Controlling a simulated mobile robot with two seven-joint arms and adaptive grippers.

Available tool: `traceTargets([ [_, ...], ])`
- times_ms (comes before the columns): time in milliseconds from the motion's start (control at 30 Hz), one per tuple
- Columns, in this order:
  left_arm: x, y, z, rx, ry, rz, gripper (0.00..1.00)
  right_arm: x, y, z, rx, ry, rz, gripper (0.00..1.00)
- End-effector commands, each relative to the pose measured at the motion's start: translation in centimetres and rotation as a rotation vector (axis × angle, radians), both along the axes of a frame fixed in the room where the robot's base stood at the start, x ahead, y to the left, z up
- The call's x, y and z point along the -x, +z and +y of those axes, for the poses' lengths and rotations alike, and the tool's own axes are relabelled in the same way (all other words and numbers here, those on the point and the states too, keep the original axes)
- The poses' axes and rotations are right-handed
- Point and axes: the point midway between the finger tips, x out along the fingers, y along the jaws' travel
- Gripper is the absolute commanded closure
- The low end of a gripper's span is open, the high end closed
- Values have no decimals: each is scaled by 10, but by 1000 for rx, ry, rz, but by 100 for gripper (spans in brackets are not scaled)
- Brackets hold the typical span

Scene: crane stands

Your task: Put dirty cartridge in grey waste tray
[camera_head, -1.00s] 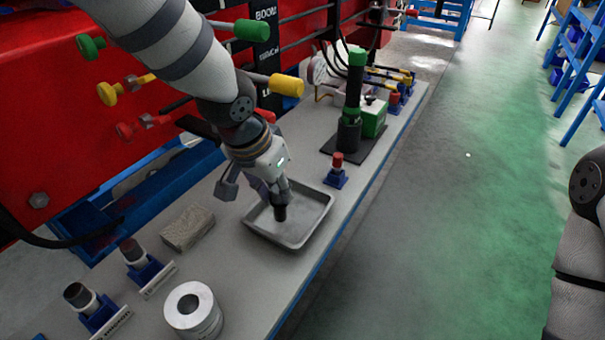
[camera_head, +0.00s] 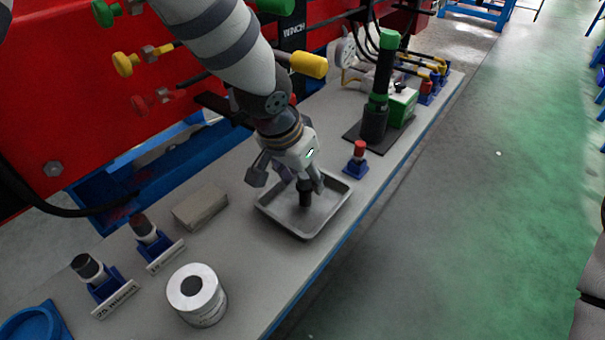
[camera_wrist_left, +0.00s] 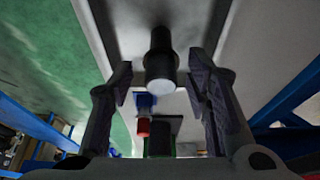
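The dark cartridge (camera_head: 304,193) stands roughly upright in the grey waste tray (camera_head: 335,210). In the left wrist view the cartridge (camera_wrist_left: 161,62) shows a black body and a pale round end towards the camera. My left gripper (camera_head: 303,182) is over the tray from above. Its fingers (camera_wrist_left: 161,82) are spread on either side of the cartridge, with a visible gap on both sides, so it is open. The tray floor (camera_wrist_left: 135,25) shows behind the cartridge. My right gripper is out of view.
A red-topped cartridge in a blue holder (camera_head: 356,158) stands just beyond the tray. A green-and-black device (camera_head: 378,95) stands behind it. A grey block (camera_head: 201,206), a white roll (camera_head: 197,295) and two dark-topped cartridges in blue holders (camera_head: 148,235) are nearer.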

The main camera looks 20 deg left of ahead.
Motion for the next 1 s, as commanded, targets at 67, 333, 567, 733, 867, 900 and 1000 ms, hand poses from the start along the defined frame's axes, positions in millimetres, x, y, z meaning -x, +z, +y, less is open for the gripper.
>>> traceTargets([
  [67, 0, 0, 0, 0, 0, 0, 56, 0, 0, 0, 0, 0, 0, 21],
  [333, 9, 45, 4, 3, 2, -16, 56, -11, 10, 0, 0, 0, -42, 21],
  [567, 30, 98, 11, 3, 0, -8, 56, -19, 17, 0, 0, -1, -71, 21],
  [733, 37, 116, 14, 1, 0, -1, 56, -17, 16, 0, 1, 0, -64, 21],
  [867, 39, 118, 14, 0, 0, 3, 56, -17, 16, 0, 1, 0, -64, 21],
  [900, 39, 118, 14, 0, 0, 3, 56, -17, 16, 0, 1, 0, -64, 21],
  [1000, 39, 118, 14, 0, 0, 2, 56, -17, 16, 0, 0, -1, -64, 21],
])
